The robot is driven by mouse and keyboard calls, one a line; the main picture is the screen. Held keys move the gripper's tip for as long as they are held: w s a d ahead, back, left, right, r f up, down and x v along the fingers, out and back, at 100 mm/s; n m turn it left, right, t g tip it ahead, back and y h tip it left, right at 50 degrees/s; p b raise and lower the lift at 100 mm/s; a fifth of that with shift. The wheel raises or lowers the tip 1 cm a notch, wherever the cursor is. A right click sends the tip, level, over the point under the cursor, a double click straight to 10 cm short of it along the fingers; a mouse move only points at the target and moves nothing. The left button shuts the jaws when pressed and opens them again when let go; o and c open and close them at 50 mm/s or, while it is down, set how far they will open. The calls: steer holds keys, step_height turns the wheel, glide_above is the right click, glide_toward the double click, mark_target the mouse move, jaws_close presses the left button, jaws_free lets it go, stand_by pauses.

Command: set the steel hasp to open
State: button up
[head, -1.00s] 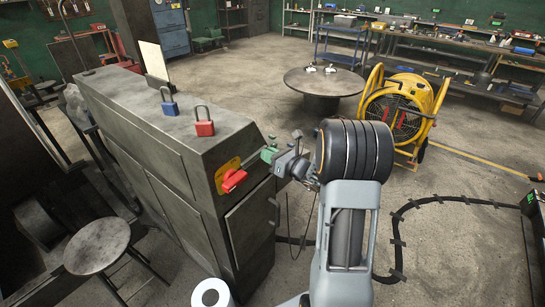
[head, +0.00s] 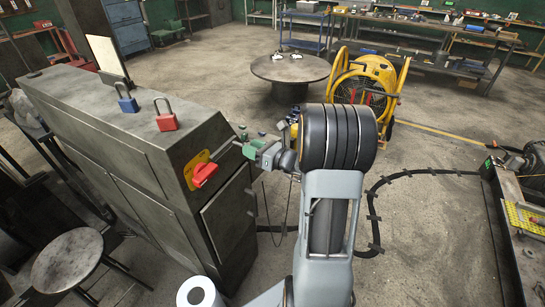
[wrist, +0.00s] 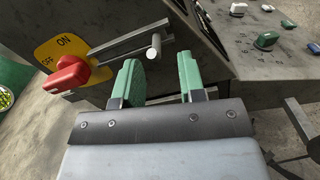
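The steel hasp (wrist: 130,42) shows in the wrist view as a thin grey bar with a round peg, on the dark cabinet face right of the red switch handle (wrist: 68,75). Its peg is just beyond my fingertips. A second grey strip runs lower, partly hidden by my left finger. I cannot tell the hasp's exact position. My gripper (wrist: 158,65) has two green fingers set apart with nothing between them. In the head view my gripper (head: 246,147) is at the cabinet's right end, right of the red handle (head: 204,173); the hasp is not clear there.
The yellow ON/OFF plate (wrist: 63,48) sits behind the red handle. The grey cabinet (head: 130,165) carries a blue padlock (head: 127,103) and a red padlock (head: 166,120) on top. Several knobs (wrist: 266,41) sit on the panel at right. A black cable (head: 400,175) lies on the floor.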

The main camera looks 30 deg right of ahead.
steer(key=b+v, duration=0.1)
steer(key=v, duration=0.7)
steer(key=shift+s, duration=0.25)
steer(key=shift+d, duration=0.1)
steer(key=s+a+f+n+g+h, duration=0.2)
steer(key=s+a+f+n+g, duration=0.6)
steer(key=n+g, duration=0.75)
steer(key=s+a+r+n+t+h, duration=0.4)
steer(key=r+n, duration=0.5)
steer(key=n, duration=0.8)
steer(key=a+h, duration=0.2)
steer(key=a, duration=0.1)
steer(key=shift+s+a+h, duration=0.15)
steer(key=shift+a+h, duration=0.2)
steer(key=shift+h, duration=0.05)
steer(key=shift+o, duration=0.5)
steer(key=shift+r, duration=0.1)
